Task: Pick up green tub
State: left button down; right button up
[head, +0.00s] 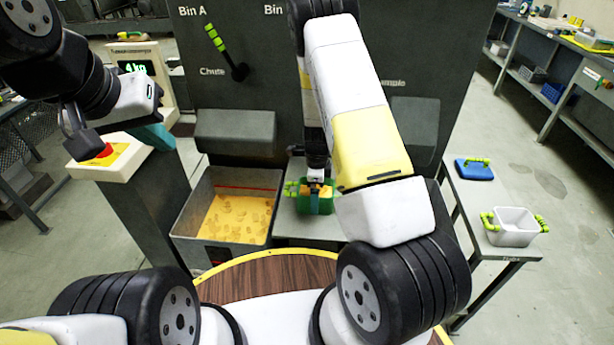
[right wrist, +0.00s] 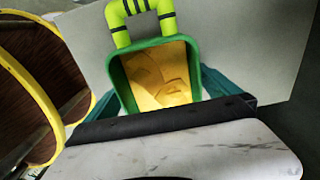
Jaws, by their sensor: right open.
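The green tub (head: 327,207) stands on a grey shelf in front of the machine and holds yellow-orange chips. In the right wrist view the tub (right wrist: 117,75) opens toward me, with a lime handle (right wrist: 140,14) at its far side. My right gripper (head: 316,184) is over the tub. Its teal fingers show on either side of the tub in the right wrist view (right wrist: 160,97) and are apart. Whether they touch the walls is unclear. My left gripper (head: 150,134) is near the red-button box at the left. Its finger gap is not clear.
A grey bin (head: 184,219) of yellow chips stands left of the tub. A white tub (head: 512,238) and blue lid (head: 474,171) are on the right table.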

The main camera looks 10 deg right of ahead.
jog(key=shift+f, duration=0.6)
jog(key=c, duration=1.5)
jog(key=shift+r, duration=0.1)
jog(key=shift+r, duration=0.1)
